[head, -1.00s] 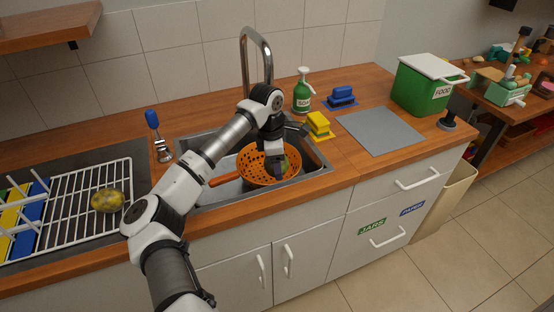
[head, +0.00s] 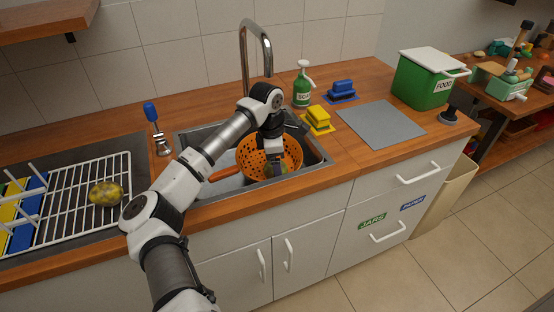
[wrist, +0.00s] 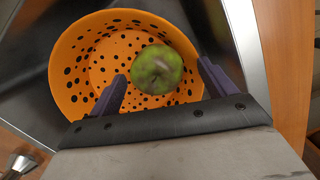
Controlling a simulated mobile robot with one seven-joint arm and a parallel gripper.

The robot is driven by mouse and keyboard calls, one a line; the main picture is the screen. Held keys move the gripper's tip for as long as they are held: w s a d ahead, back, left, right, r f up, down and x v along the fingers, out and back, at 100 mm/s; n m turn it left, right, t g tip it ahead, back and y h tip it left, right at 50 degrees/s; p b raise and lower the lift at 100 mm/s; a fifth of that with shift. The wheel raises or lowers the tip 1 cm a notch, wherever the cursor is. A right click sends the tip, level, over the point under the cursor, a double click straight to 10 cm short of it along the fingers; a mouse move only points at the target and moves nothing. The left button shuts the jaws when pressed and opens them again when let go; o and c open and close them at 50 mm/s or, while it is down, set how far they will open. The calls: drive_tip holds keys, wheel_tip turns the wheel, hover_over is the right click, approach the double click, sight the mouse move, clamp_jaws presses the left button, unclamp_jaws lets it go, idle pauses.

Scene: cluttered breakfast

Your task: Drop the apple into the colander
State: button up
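The orange colander (head: 250,159), full of round holes, stands in the sink with its handle pointing left. The green apple (wrist: 157,70) shows inside the colander's outline in the wrist view, near its perforated wall. My gripper (wrist: 164,80) is open over the colander, with visible gaps between the apple and both dark fingers. In the head view the apple (head: 282,169) is partly hidden below my gripper (head: 272,150). The colander also fills much of the wrist view (wrist: 64,70).
The metal sink (head: 318,160) surrounds the colander, with a tall faucet (head: 268,50) behind. A soap bottle (head: 302,90), yellow sponge (head: 318,116) and blue sponge (head: 342,88) stand to the right. A dish rack (head: 75,215) holding a yellowish fruit (head: 105,193) is at left.

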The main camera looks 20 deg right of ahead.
drive_tip(key=shift+r, duration=0.1)
drive_tip(key=shift+r+p, duration=0.3)
drive_tip(key=shift+p, duration=0.15)
drive_tip(key=r, duration=0.2)
drive_tip(key=r+b, duration=0.1)
drive_tip(key=r, duration=0.4)
drive_tip(key=shift+w+a+r+b, duration=0.1)
drive_tip(key=shift+w+a+b, duration=0.05)
drive_tip(key=shift+a+b, duration=0.25)
drive_tip(key=shift+r, duration=0.35)
